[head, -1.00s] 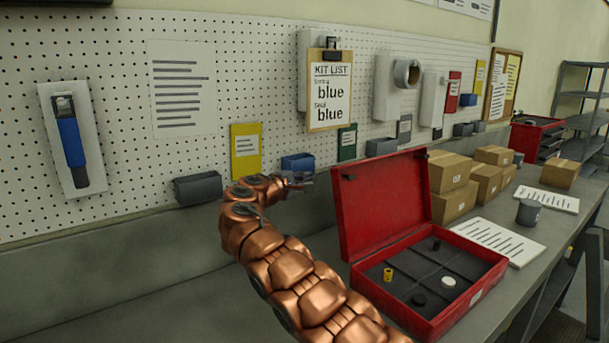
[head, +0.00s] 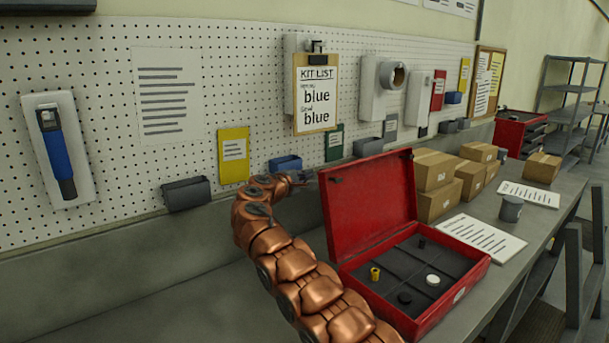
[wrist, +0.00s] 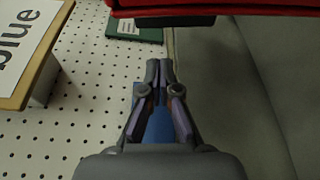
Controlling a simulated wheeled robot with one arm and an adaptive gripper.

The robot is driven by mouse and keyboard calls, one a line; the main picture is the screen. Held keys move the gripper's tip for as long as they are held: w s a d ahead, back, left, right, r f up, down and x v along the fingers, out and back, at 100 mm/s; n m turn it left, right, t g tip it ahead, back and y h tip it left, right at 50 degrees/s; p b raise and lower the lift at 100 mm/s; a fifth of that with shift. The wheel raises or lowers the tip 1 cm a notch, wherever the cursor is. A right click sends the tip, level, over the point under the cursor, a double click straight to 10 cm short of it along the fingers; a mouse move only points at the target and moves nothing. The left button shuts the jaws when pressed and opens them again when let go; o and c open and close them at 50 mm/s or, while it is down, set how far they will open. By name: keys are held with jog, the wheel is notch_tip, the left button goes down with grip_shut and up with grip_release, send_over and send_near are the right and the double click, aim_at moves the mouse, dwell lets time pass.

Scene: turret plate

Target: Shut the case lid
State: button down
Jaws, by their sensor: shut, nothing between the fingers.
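The red case (head: 440,315) stands on the bench with its lid (head: 368,203) raised upright at the back left. Inside, on a dark divided floor, are a yellow piece (head: 375,274), a white disc (head: 432,280) and black pieces (head: 404,298). My gripper (head: 302,177) is behind and left of the lid, near its upper left corner, with a small gap seen in the head view. In the wrist view my gripper (wrist: 158,66) is shut and empty, and a red edge of what looks like the lid (wrist: 240,5) crosses the top.
A pegboard with a kit list clipboard (head: 315,95) and bins (head: 186,193) runs behind my arm. Cardboard boxes (head: 436,185), a paper sheet (head: 480,238) and a grey cup (head: 511,208) stand right of the case. The bench left of the case is clear.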

jog(key=s+d, duration=0.2)
jog(key=shift+s+r, duration=0.35)
dwell(0.4)
jog(key=shift+s+d+b, duration=0.15)
jog(key=shift+s+b, duration=0.05)
jog(key=shift+b, duration=0.1)
dwell(0.3)
